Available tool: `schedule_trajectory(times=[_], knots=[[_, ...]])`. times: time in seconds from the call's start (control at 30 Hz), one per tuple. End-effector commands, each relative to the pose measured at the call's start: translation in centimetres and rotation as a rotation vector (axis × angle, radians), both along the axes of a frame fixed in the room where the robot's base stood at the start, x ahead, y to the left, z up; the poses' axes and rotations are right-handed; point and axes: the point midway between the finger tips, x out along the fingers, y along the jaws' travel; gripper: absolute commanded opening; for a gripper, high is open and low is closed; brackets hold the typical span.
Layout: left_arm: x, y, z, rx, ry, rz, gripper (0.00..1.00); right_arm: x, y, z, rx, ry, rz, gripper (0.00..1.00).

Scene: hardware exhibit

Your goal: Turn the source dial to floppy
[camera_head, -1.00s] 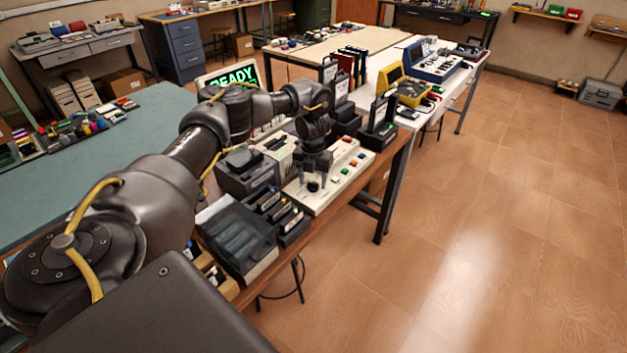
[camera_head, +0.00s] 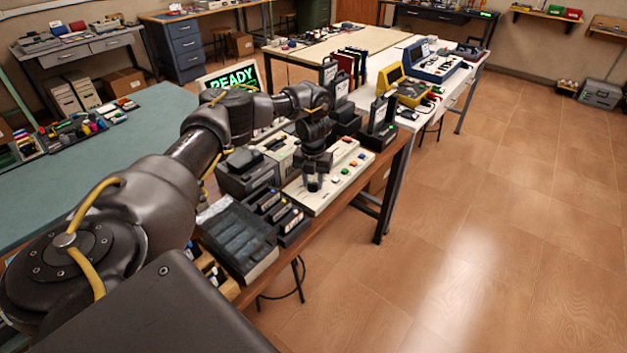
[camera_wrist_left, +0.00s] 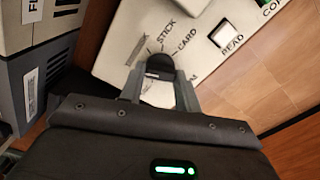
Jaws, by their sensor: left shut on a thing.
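The source dial (camera_wrist_left: 160,66) is a black knob on a cream control panel (camera_head: 325,190). In the left wrist view, labels STICK and CARD show around it; another label at its left is too blurred to read. The floppy label cannot be made out. My left gripper (camera_wrist_left: 160,82) reaches down over the near end of the panel, with its two grey fingers on either side of the knob, shut on it. In the head view the left gripper (camera_head: 313,184) hides the dial. My right gripper is not in view.
A READ button (camera_wrist_left: 226,34) sits beside the dial. Coloured buttons line the panel's right side. Grey drive boxes (camera_head: 248,172) and a dark lidded case (camera_head: 238,240) stand close at the left. A monitor reading READY (camera_head: 232,78) stands behind. Open floor lies right.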

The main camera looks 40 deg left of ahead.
Motion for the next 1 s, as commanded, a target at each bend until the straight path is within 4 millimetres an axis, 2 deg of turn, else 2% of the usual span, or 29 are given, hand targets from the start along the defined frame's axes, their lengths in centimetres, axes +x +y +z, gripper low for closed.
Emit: schedule_trajectory(times=[0.7, 1.0], knots=[[0.0, -0.1, 0.2, -0.001, 0.0, 0.505, 0.1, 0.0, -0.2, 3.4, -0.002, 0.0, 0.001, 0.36], [0.1, 0.0, 0.1, -0.001, 0.0, 0.626, 0.1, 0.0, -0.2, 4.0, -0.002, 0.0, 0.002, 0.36]])
